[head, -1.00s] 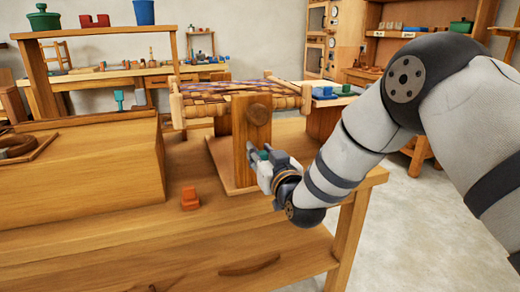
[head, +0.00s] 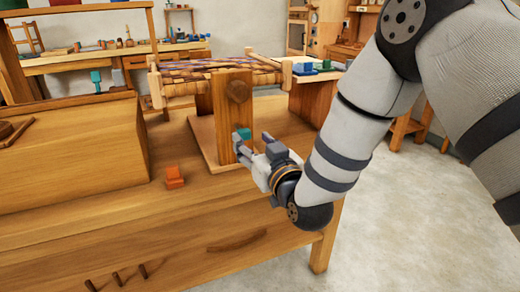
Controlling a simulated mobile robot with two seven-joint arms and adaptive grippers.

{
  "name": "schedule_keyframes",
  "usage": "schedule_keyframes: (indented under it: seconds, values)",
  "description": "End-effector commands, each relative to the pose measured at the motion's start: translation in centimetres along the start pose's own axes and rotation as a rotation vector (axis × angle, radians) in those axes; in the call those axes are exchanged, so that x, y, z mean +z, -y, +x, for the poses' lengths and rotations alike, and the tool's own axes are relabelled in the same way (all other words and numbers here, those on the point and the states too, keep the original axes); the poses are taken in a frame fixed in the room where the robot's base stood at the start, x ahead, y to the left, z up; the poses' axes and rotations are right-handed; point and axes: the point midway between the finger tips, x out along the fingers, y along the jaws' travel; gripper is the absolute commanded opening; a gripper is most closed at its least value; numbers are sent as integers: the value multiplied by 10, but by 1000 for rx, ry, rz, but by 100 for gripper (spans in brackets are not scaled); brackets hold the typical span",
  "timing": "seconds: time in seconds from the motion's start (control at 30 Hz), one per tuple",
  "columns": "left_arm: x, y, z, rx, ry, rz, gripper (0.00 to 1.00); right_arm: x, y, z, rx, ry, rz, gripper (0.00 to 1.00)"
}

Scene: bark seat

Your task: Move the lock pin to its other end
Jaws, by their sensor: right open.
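A woven bark seat (head: 205,70) with wooden rails is carried on a wooden stand, with an upright post (head: 231,105) and round knob at its near side. A small green piece (head: 243,133) shows at the lower right of the post, beside my right gripper's fingers. It may be the lock pin, but I cannot tell for sure. My right gripper (head: 252,146) is open close to the post's lower right. The fingers partly hide the area there, and contact is unclear. My left gripper is not in view.
An orange block (head: 174,177) lies on the workbench left of the stand. A large wooden box (head: 75,145) fills the bench's left side. The bench top between block and front edge is clear. Shelves and benches stand behind.

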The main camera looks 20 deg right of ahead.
Motion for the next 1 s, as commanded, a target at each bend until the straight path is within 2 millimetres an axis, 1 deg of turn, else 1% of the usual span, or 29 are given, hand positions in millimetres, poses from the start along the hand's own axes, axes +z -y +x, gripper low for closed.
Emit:
schedule_keyframes:
  seconds: [0.03, 0.1, 0.2, 0.3, 0.77, 0.83, 0.87, 0.93, 0.97, 1.0]
  values:
    - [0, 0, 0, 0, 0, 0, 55, 1, 0, -13, 0, 5, 0, 48]
    - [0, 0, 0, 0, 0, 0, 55, 1, 0, -29, 0, 3, 0, 48]
    - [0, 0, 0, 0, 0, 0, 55, 1, 0, -46, 1, 2, 0, 48]
    - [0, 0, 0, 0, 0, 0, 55, 0, 0, -54, 1, 1, -1, 48]
    - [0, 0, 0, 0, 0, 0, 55, 2, 0, -56, 0, 5, -1, 48]
    - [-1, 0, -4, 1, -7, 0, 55, 16, 0, -62, -2, 56, 0, 48]
    - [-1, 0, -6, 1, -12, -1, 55, 29, 0, -67, -4, 101, 1, 48]
    - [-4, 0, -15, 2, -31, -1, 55, 74, 0, -90, -10, 261, 8, 48]
    - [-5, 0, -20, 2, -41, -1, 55, 97, 0, -104, -12, 346, 12, 48]
    - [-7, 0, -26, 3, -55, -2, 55, 128, 0, -129, -14, 468, 16, 48]
